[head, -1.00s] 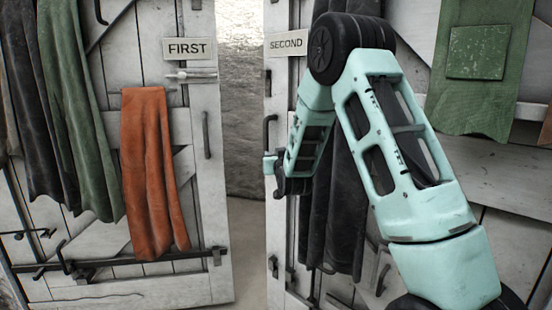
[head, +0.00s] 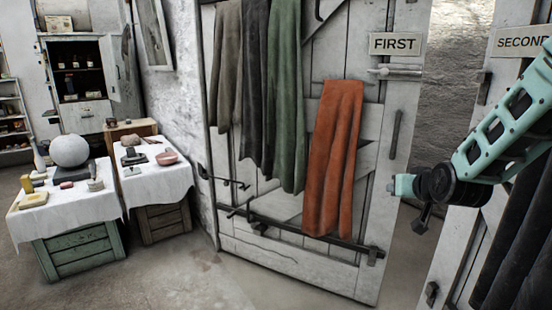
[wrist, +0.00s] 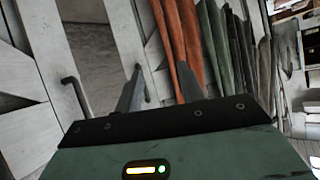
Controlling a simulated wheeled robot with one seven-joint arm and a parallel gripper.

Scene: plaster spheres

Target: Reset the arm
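My gripper shows in the wrist view (wrist: 160,66) with its two dark fingers apart and nothing visible between them. In the head view my teal arm (head: 505,125) reaches in from the right edge. Its end is in front of the gap between the door marked FIRST (head: 385,130) and the door marked SECOND (head: 460,225). The fingers are too small and dark there to make out well. Nothing hangs from the arm's end.
An orange cloth (head: 333,160) and several dark and green cloths (head: 285,110) hang on the FIRST door. Cloth-covered crates (head: 78,250) with a white sphere (head: 69,150) and tools stand at left. Floor (head: 190,280) before them is clear.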

